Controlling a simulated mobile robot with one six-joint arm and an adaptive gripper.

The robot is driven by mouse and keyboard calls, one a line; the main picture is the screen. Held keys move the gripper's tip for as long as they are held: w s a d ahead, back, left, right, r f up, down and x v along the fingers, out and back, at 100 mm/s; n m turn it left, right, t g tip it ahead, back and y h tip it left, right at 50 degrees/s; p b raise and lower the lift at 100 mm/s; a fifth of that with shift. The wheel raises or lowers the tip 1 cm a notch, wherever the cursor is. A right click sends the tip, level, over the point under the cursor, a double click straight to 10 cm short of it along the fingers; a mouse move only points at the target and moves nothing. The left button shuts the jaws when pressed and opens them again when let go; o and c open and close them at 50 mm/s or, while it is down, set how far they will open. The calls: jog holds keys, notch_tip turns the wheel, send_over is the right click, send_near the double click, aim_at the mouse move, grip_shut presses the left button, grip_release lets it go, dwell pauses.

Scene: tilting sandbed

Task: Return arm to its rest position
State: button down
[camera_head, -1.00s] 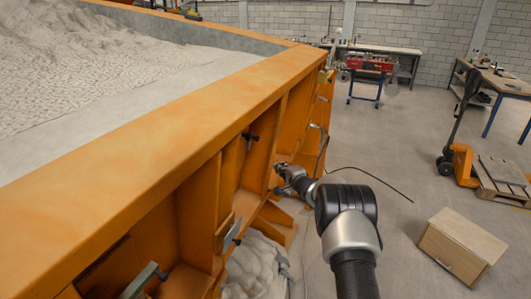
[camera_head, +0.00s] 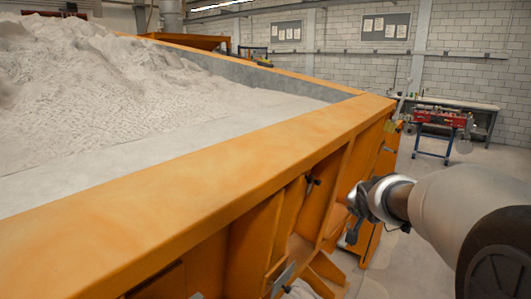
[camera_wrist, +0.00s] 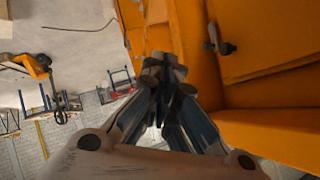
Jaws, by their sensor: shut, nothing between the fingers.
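My gripper (camera_head: 354,208) is at the right of the head view, beside the orange side wall of the sandbed (camera_head: 215,205) and below its top rim. My pale arm reaches in from the lower right. In the wrist view my gripper (camera_wrist: 165,78) has its dark fingers together, with nothing between them. The orange wall (camera_wrist: 275,128) fills the right of that view, close by the fingers; I cannot tell the exact gap.
A black-handled latch (camera_head: 312,181) sticks out from the wall and also shows in the wrist view (camera_wrist: 222,46). A red stand (camera_head: 442,119) is at the back right. The wrist view shows an orange pallet truck (camera_wrist: 38,68) and open grey floor at left.

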jog(key=s+a+f+n+g+b, duration=0.1)
jog(key=s+a+f+n+g, duration=0.1)
jog(key=s, duration=1.1)
jog(key=s+a+f+n+g+y+b, duration=0.1)
jog(key=s+a+f+n, duration=0.3)
jog(key=s, duration=0.9)
jog(key=s+a+f+n+g+y+b, duration=0.1)
jog(key=s+a+f+n+g, duration=0.2)
jog(key=s, duration=1)
jog(key=shift+s+a+f+n, duration=0.2)
jog(key=shift+a+f+n, duration=0.15)
jog(key=shift+a, duration=0.2)
